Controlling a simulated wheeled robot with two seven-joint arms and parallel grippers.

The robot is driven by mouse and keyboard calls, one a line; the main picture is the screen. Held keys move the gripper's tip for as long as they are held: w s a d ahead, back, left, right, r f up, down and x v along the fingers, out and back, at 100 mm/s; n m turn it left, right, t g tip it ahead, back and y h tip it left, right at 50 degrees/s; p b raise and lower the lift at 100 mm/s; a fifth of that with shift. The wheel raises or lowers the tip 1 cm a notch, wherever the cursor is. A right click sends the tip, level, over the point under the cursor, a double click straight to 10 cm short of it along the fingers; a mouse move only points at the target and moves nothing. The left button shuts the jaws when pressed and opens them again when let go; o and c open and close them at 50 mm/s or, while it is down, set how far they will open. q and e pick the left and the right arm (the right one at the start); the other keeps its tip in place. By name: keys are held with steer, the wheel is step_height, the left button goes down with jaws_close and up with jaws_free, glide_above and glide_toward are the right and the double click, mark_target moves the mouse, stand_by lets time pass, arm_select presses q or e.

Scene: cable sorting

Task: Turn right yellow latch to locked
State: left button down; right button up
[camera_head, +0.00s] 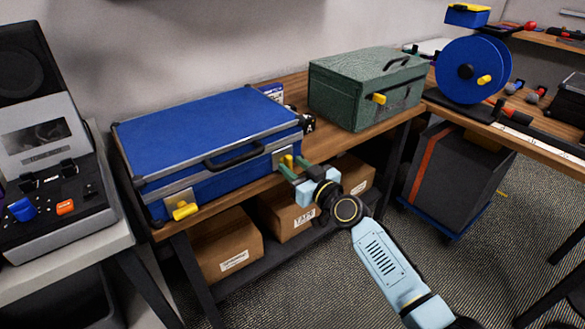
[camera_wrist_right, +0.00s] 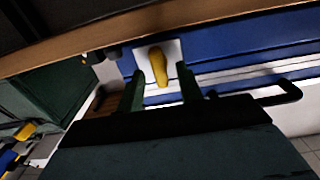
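A blue case (camera_head: 207,138) with silver edges and a black handle (camera_head: 235,157) lies closed on the wooden bench. Its right yellow latch (camera_head: 287,161) is on the front at the right end. The left yellow latch (camera_head: 185,210) is on a metal plate at the left end. My right gripper (camera_head: 297,173) is at the right latch. In the right wrist view the right yellow latch (camera_wrist_right: 158,67) sits on a pale plate, between and just beyond the two open green fingers (camera_wrist_right: 168,85). I cannot tell whether they touch it. My left gripper is not in view.
A green toolbox (camera_head: 352,95) with a yellow latch stands right of the case on the bench (camera_head: 390,118). Cardboard boxes (camera_head: 228,246) sit on the shelf below. A grey machine (camera_head: 45,150) stands at the left, a blue spool (camera_head: 466,55) at the right.

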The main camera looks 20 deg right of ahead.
steer(key=shift+w+a, duration=0.2)
steer(key=shift+w, duration=0.3)
jaws_close()
